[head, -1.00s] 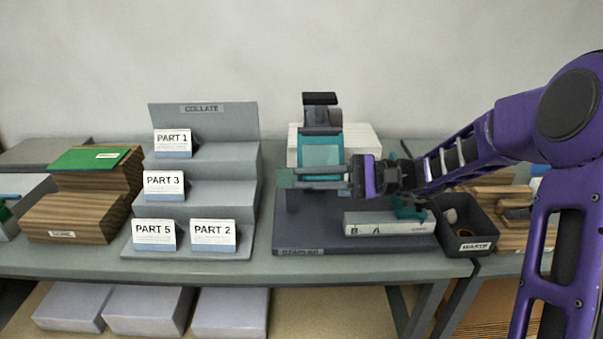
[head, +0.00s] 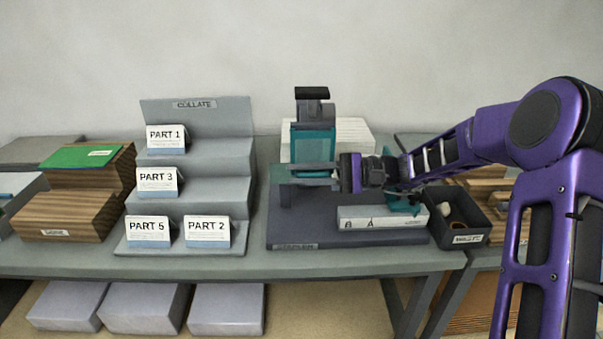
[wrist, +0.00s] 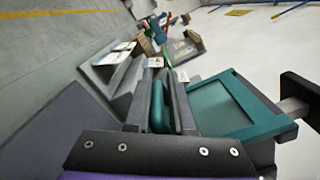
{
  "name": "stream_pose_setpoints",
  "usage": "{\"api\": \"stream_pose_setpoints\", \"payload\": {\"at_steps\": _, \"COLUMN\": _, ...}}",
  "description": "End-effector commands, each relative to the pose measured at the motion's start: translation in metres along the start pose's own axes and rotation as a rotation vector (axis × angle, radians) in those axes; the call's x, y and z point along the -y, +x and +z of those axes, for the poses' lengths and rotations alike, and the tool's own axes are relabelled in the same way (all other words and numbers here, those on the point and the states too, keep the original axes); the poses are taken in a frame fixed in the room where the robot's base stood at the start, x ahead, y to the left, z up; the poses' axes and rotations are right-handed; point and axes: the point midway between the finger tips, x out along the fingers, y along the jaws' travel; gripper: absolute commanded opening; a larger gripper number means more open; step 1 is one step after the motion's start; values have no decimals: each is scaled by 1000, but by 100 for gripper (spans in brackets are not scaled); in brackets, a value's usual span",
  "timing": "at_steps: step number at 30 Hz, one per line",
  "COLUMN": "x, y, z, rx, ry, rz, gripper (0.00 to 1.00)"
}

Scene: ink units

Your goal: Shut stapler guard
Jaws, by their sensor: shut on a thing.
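The stapler (head: 312,112) stands on a dark base plate (head: 290,225), its black top part raised above a teal guard (head: 313,145). The guard is a framed panel that looks close to upright in front of the stapler; I cannot tell whether it is fully shut. My gripper (head: 305,173) reaches in from the right, across the guard's lower part. In the wrist view, my gripper (wrist: 166,88) is shut on a teal bar beside the guard panel (wrist: 222,108). The fingers hide part of that bar and the stapler's lower front.
A white, lettered block (head: 385,217) lies on the base plate below my gripper. A dark waste bin (head: 465,240) stands to the right. The stepped collate rack (head: 195,258) with paper stacks stands to the left, and a white stack (head: 355,135) sits behind the stapler.

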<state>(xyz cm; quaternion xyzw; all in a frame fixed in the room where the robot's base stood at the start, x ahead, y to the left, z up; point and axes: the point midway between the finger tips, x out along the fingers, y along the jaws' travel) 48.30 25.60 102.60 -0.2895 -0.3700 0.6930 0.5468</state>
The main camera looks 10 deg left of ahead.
Motion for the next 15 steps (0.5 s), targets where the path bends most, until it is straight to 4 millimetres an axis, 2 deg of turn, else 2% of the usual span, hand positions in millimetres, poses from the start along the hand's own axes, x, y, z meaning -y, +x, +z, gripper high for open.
{"api": "stream_pose_setpoints", "payload": {"at_steps": 1, "x": -7, "y": -2, "z": -4, "rx": -7, "ry": 13, "rz": 6, "gripper": 0}}
{"api": "stream_pose_setpoints", "payload": {"at_steps": 12, "x": -9, "y": -2, "z": -6, "rx": -9, "ry": 16, "rz": 8, "gripper": 0}}
{"api": "stream_pose_setpoints", "payload": {"at_steps": 13, "x": -9, "y": -2, "z": -6, "rx": -9, "ry": 16, "rz": 8, "gripper": 27}}
{"api": "stream_pose_setpoints", "payload": {"at_steps": 15, "x": -8, "y": -2, "z": -6, "rx": -9, "ry": 15, "rz": 7, "gripper": 40}}
